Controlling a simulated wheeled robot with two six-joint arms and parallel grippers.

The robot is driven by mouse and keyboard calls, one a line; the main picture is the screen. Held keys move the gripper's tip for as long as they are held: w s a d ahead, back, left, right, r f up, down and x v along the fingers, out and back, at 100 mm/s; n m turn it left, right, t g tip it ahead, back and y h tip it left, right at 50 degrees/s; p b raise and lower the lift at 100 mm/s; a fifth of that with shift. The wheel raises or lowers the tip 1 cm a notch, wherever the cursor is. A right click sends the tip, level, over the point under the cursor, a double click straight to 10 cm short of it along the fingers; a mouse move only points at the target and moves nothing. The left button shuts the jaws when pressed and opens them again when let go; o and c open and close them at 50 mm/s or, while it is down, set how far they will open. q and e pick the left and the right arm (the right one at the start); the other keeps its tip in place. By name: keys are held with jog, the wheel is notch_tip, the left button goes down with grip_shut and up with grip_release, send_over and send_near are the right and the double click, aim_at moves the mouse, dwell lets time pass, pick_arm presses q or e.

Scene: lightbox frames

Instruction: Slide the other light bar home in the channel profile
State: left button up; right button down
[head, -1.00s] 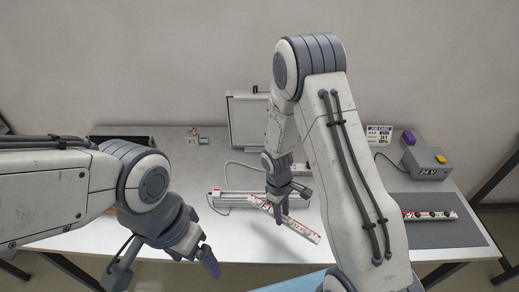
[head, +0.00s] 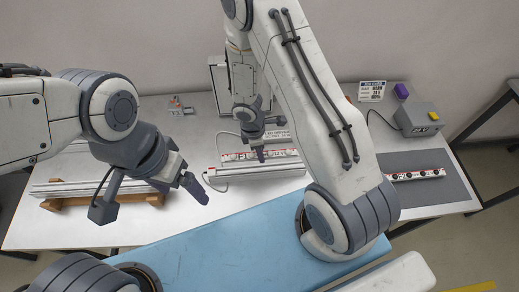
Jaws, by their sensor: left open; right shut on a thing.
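My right gripper (head: 260,155) is shut on a white light bar (head: 288,153) with red markings. The bar lies roughly parallel to the pale channel profile (head: 232,174) at the middle of the table, along its back side. I cannot tell whether the bar is inside the channel or just above it; the gripper hides its middle. A second light bar (head: 418,175) with dark round spots lies on the grey mat at the right. My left gripper (head: 150,200) is open and empty, over the left front part of the table.
Pale rails (head: 75,189) rest on wooden blocks (head: 52,203) at the left, partly behind my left gripper. A white panel (head: 218,75) stands behind the channel profile.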

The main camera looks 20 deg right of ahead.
jog(key=shift+r, duration=0.1)
notch_tip(320, 180, down, 6)
jog(key=b, duration=0.5)
jog(key=shift+f+b, duration=1)
jog(key=shift+b, duration=0.35)
dwell(1.4)
jog(key=shift+c, duration=2.2)
grip_release()
jog(key=r, duration=0.3)
jog(key=a+r+p, duration=0.1)
jog(key=r, duration=0.2)
jog(key=r+p, duration=0.1)
jog(key=r, duration=0.2)
jog(key=shift+w+a+r, duration=0.2)
jog(key=shift+w+r, duration=0.05)
jog(key=shift+r, duration=0.45)
